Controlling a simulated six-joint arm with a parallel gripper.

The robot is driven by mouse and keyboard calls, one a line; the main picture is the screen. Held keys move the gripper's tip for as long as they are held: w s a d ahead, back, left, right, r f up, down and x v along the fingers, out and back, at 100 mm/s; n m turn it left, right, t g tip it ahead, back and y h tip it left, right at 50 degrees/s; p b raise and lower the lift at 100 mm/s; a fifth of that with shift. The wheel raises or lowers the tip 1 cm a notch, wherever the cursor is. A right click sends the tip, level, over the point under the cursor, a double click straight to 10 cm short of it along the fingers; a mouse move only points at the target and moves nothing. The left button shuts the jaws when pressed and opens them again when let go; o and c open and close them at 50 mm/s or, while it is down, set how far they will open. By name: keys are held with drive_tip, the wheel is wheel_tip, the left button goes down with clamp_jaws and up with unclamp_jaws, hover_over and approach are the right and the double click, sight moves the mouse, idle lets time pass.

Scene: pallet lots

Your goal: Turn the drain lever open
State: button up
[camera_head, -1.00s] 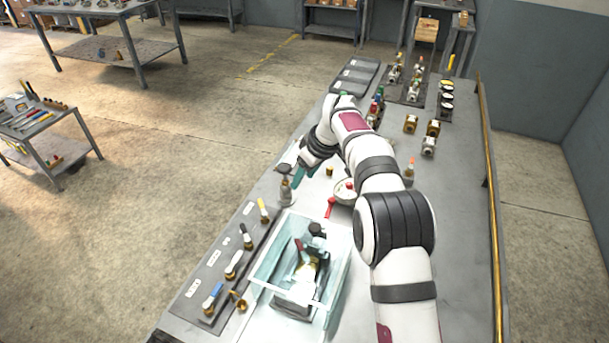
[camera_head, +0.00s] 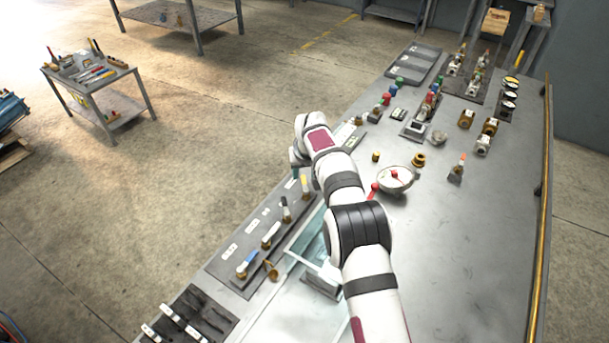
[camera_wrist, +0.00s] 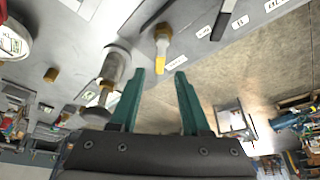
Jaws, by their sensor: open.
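A labelled grey board (camera_head: 232,265) at the table's left edge holds a row of small brass valves with coloured levers: a blue lever (camera_head: 247,264), a white lever (camera_head: 270,236), a black lever (camera_head: 286,211) and a yellow lever (camera_head: 305,186). I cannot read which label says drain. My gripper (camera_wrist: 160,76) is open and empty. In the wrist view the yellow lever (camera_wrist: 162,50) shows just beyond and between its teal fingertips, apart from them. In the head view my gripper (camera_head: 296,172) is partly hidden by my wrist, above the board's far end.
A clear bin (camera_head: 303,247) stands right of the board, partly behind my arm. A white bowl (camera_head: 398,183) with red parts lies right of my arm. The table's right side is mostly clear.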

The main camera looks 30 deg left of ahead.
sight(305, 184)
drive_tip(key=shift+x, duration=1.4)
drive_tip(key=shift+c, duration=0.4)
clamp_jaws()
